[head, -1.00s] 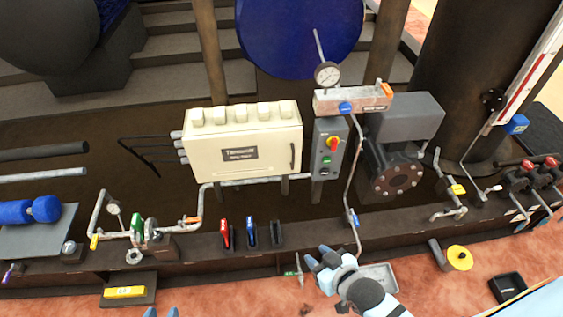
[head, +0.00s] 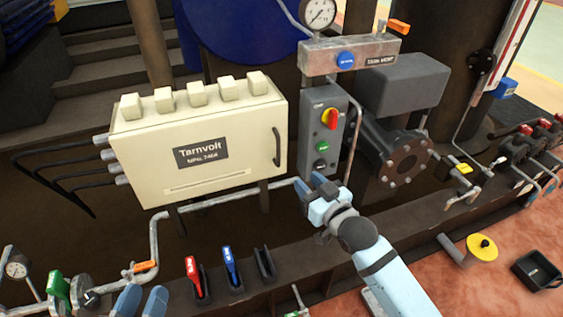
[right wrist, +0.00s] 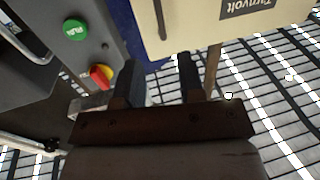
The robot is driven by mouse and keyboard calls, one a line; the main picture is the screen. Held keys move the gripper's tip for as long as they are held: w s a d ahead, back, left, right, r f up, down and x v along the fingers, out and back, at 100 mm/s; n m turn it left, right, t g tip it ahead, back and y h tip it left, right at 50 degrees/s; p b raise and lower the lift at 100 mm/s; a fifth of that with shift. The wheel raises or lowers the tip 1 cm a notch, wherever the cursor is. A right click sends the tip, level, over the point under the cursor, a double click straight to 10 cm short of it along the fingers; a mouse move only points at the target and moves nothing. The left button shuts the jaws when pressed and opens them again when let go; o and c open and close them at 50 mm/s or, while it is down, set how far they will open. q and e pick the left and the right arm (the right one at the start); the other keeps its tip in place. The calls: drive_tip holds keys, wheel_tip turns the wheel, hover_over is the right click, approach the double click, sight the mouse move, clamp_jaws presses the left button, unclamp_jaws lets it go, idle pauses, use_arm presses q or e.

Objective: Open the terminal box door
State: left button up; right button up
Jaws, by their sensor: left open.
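The cream terminal box (head: 225,125) stands upright left of centre in the head view, its front door shut. A dark vertical handle (head: 277,147) is on the door's right side. My right gripper (head: 317,190) is below and right of the handle, in front of the grey switch panel, apart from the handle. In the right wrist view its two dark fingers (right wrist: 160,82) are spread with nothing between them. The box (right wrist: 200,25) and handle (right wrist: 160,18) lie beyond the fingertips there. My left gripper (head: 141,300) shows only blue fingertips at the bottom edge, open and empty.
The grey switch panel (head: 322,150) with a red-and-yellow knob (head: 330,119) stands right of the box. A pipe (head: 225,202) runs under the box. The space before the door is clear.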

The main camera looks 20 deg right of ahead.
sight(279, 152)
drive_tip(key=b+x, duration=0.3)
drive_tip(key=x, duration=1.1)
drive_tip(key=shift+s+b, duration=0.1)
drive_tip(key=shift+b, duration=0.2)
use_arm(q)
drive_tip(key=shift+s+d+r+t+h, duration=0.15)
drive_tip(key=shift+d+r+t+h, duration=0.35)
drive_tip(key=shift+d+r+h, duration=0.3)
use_arm(e)
clamp_jaws()
